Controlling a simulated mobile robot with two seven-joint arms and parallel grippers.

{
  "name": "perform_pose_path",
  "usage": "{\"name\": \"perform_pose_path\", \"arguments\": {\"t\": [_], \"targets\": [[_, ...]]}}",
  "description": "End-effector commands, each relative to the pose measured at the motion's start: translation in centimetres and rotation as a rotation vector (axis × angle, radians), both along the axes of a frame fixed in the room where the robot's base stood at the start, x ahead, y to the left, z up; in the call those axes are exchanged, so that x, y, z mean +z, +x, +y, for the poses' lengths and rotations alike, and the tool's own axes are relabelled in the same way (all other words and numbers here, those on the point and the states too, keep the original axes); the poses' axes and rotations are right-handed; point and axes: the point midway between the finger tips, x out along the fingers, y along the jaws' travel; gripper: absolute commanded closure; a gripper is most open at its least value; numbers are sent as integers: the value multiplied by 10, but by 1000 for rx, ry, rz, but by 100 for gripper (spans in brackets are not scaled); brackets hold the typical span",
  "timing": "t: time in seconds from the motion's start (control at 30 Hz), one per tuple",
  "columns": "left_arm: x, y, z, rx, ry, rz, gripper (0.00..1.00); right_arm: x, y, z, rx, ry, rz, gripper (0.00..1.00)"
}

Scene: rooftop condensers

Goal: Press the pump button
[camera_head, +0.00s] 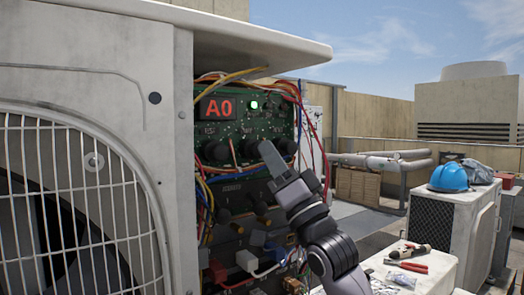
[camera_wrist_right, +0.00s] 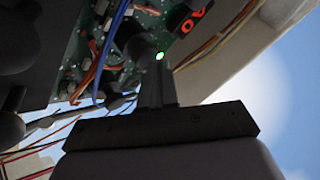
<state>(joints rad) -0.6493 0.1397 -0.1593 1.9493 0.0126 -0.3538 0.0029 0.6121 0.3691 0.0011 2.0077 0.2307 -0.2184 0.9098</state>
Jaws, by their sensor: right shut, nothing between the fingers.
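The open control panel (camera_head: 245,128) of the condenser is a green circuit board with a red "A0" display (camera_head: 216,107). A small green-lit element (camera_head: 253,105) sits right of the display. A row of black knobs runs below it, and the printed labels are too small to read, so I cannot tell which part is the pump button. My right gripper (camera_head: 266,147) is shut and empty, its tip in front of the board's lower right knobs. In the right wrist view the closed fingers (camera_wrist_right: 157,82) point toward the green light (camera_wrist_right: 159,56). Contact cannot be told. My left gripper is not in view.
Loose coloured wires (camera_head: 310,120) hang around the board. A metal lid (camera_head: 245,40) overhangs it. The grille (camera_head: 80,190) fills the left. At right, tools (camera_head: 408,264) lie on a white unit, and a blue helmet (camera_head: 449,177) sits on another.

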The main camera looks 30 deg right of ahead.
Motion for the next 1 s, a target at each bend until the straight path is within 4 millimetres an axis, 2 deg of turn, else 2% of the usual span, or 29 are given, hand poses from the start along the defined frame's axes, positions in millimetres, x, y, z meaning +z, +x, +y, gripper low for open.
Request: {"name": "perform_pose_path", "arguments": {"t": [0.47, 1.0], "targets": [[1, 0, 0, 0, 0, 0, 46, -1, -9, 0, 0, 0, 1, 100], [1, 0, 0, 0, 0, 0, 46, -1, -60, -5, -1, 0, 1, 100]]}}
